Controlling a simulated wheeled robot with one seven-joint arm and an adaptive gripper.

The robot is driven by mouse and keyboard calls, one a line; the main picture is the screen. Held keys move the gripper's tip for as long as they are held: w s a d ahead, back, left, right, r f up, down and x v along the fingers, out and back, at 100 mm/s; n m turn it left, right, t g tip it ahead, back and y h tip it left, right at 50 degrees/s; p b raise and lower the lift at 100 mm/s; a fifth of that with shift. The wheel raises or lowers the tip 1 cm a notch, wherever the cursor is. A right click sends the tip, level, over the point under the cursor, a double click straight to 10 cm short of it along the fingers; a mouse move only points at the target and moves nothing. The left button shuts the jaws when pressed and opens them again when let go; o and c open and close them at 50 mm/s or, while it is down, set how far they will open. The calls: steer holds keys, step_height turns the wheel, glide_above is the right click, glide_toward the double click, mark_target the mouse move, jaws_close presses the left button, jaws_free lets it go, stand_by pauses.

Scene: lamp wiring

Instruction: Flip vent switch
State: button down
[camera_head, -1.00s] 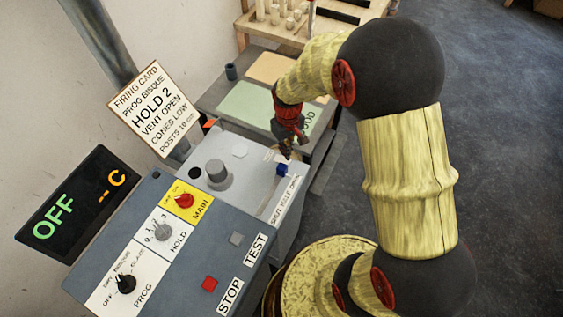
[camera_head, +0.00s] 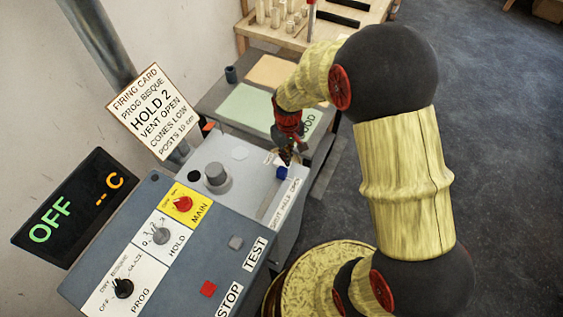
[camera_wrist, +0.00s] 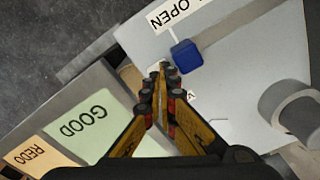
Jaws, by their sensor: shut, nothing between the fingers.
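The vent switch is a small blue slider knob (camera_head: 282,173) in a slot on the light grey panel. A strip beside the slot reads SHUT, HALF, OPEN. In the wrist view the blue knob (camera_wrist: 186,56) sits near the OPEN end of the label. My gripper (camera_head: 287,158) is at the knob's far side in the head view. In the wrist view its fingertips (camera_wrist: 160,70) are closed together, empty, just left of the knob; I cannot tell whether they touch it.
A grey cylindrical knob (camera_head: 216,176) stands on the same panel. The dark console (camera_head: 190,250) with PROG, HOLD and MAIN dials is nearer. A firing card (camera_head: 154,112) reads HOLD 2, VENT OPEN. Green GOOD (camera_wrist: 88,128) and orange REDO mats lie beside the panel.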

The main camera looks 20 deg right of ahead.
steer(key=shift+f+b, duration=0.65)
steer(key=shift+f, duration=0.55)
stand_by(1.2)
steer(key=shift+r, duration=0.1)
steer(key=shift+r+p, duration=2.75)
steer(key=shift+r, duration=0.75)
steer(key=shift+s+f, duration=0.1)
steer(key=shift+s, duration=0.2)
steer(key=s+r+m+t, duration=0.1)
steer(key=s+r+t, duration=0.1)
steer(key=s+r, duration=0.4)
steer(key=s+r+m+t, duration=0.1)
steer(key=s+r, duration=0.5)
steer(key=r, duration=0.7)
steer(key=s+r+m+t, duration=0.1)
steer(key=s+r+t, duration=0.1)
steer(key=s+r, duration=0.5)
step_height(320, 180, up, 3)
steer(key=shift+r+t, duration=0.2)
steer(key=shift+t, duration=0.1)
